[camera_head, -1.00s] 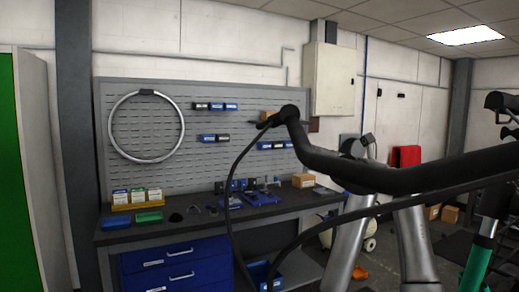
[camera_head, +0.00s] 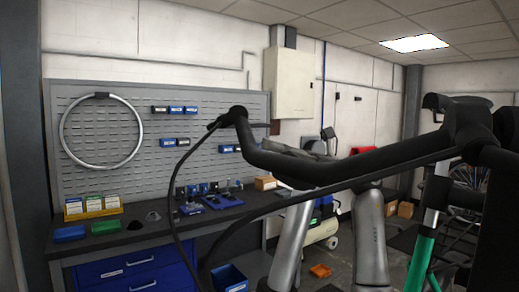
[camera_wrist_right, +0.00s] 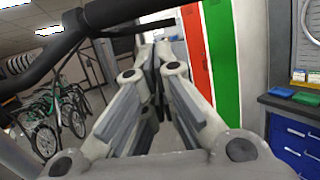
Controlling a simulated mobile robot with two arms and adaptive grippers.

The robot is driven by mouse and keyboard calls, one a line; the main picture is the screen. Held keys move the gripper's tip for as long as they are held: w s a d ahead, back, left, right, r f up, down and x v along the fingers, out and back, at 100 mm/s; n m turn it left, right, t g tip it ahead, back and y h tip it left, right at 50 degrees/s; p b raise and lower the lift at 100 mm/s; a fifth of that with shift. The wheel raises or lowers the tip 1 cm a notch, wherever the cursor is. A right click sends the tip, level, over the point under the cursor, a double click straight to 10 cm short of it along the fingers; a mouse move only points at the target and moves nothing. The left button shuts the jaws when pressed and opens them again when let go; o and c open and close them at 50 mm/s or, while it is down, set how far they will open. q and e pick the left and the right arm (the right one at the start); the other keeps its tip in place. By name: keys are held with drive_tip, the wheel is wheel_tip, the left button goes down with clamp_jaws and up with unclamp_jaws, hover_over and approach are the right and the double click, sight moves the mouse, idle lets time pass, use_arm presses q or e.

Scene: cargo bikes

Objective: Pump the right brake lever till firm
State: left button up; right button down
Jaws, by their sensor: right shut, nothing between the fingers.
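A black handlebar (camera_head: 345,168) crosses the head view, with its near part at the right and its far end (camera_head: 237,113) at the left. A short, thin dark lever (camera_head: 258,125) sticks out at that far end. My right gripper (camera_head: 285,150) is partly hidden behind the bar, to the right of and below the lever, apart from it. In the right wrist view its fingers (camera_wrist_right: 150,55) are shut with nothing between them. The handlebar (camera_wrist_right: 45,65) passes at the upper left there, and a thin dark bar, perhaps the lever, shows above the fingers. My left gripper is not in view.
A black cable (camera_head: 240,222) loops below the handlebar. A workbench (camera_head: 150,236) with small bins stands behind, under a grey pegboard (camera_head: 200,105). Several bikes (camera_wrist_right: 60,115) stand at the left of the wrist view. A red panel (camera_wrist_right: 196,50) is beyond the fingers.

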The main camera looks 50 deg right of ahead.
drive_tip(key=p+x, duration=0.5)
drive_tip(key=x, duration=0.5)
drive_tip(key=a+g+y, duration=0.1)
drive_tip(key=g, duration=0.1)
drive_tip(key=w+f+n+g+y+b, duration=0.1)
drive_tip(key=g+y, duration=0.1)
drive_tip(key=a+n+g+y, duration=0.1)
drive_tip(key=g+y, duration=0.1)
drive_tip(key=shift+w+a+f, duration=0.2)
drive_tip(key=shift+a+f, duration=0.15)
drive_tip(key=shift+f, duration=0.05)
idle(0.5)
idle(0.3)
